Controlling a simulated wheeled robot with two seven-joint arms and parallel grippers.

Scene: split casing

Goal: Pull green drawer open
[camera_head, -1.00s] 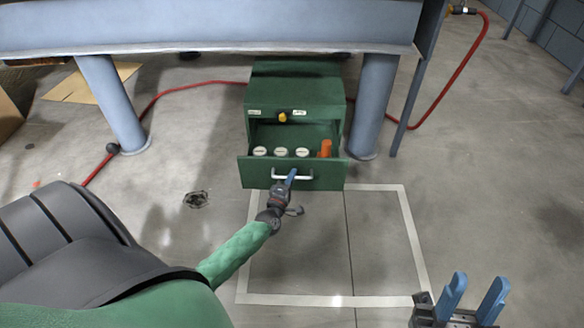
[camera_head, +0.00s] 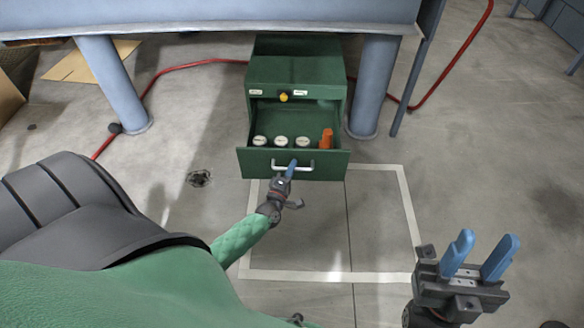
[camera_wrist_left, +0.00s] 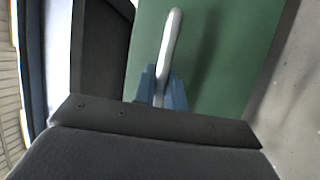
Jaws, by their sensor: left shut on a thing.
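The green drawer (camera_head: 265,165) is pulled out of the green cabinet (camera_head: 297,72) on the floor, and its inside shows in the head view. Its pale bar handle (camera_head: 306,168) is on the front; it also shows in the left wrist view (camera_wrist_left: 171,38). My left gripper (camera_head: 290,171) is shut on the handle, its blue fingers (camera_wrist_left: 160,88) on both sides of the bar. My right gripper (camera_head: 479,257) is open and empty at the lower right, well away from the drawer.
Several white-topped round things (camera_head: 281,141) and an orange item (camera_head: 327,138) are in the drawer. Blue-grey table legs (camera_head: 372,95) stand on both sides of the cabinet. A red hose (camera_head: 180,68) runs behind. The floor inside the white taped outline (camera_head: 410,210) is clear.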

